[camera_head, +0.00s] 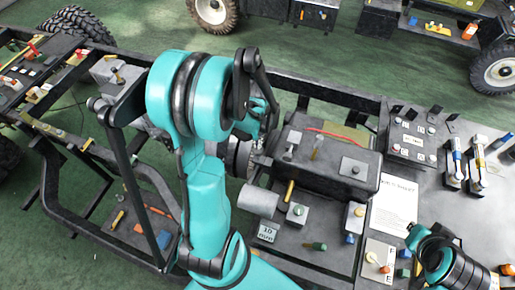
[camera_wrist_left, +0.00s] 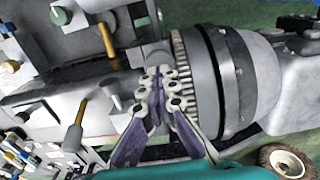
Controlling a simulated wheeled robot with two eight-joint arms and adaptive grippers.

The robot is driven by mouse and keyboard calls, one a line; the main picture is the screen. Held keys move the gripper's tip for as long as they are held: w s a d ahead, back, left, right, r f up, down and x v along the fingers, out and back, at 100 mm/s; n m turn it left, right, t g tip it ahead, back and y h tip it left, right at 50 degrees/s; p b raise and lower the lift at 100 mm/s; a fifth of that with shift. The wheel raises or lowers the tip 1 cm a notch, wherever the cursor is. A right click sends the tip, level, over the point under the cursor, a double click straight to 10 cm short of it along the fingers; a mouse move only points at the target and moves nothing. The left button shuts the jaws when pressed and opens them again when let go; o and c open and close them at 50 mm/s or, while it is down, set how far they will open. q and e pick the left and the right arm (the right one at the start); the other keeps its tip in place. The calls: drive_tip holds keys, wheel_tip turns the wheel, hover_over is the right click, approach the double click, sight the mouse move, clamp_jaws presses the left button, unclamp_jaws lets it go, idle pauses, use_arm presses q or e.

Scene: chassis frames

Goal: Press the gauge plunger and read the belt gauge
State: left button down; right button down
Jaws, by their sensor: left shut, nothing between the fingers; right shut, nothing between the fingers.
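My left gripper (camera_wrist_left: 157,82) is shut and empty in the left wrist view, its fingers together beside a toothed ring (camera_wrist_left: 182,65) and a dark round band (camera_wrist_left: 213,80) on a grey housing. In the head view my left arm hides most of this area; the ring's edge shows at the engine block. I cannot tell a belt gauge or its plunger for certain. A grey block with a green knob (camera_head: 298,210) stands by a silver cylinder (camera_head: 262,201) and a block marked 10 mm (camera_head: 268,232). My right arm shows at the lower right; its fingers are not visible.
A printed sheet (camera_head: 394,205) lies on the dark bench, right of the engine block (camera_head: 325,160). Several coloured knobs and tools stand around it. Yellow-handled pins (camera_wrist_left: 75,135) stand near my left gripper. The chassis frame (camera_head: 55,200) runs along the left; green floor lies beyond.

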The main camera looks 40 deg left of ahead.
use_arm(q)
drive_tip(key=shift+f, duration=0.2)
drive_tip(key=shift+f+b, duration=1.65)
drive_tip(key=shift+b, duration=0.1)
drive_tip(key=shift+r, duration=0.1)
drive_tip(key=shift+r+p, duration=2.85)
drive_tip(key=shift+r, duration=0.95)
drive_tip(key=shift+f, duration=0.1)
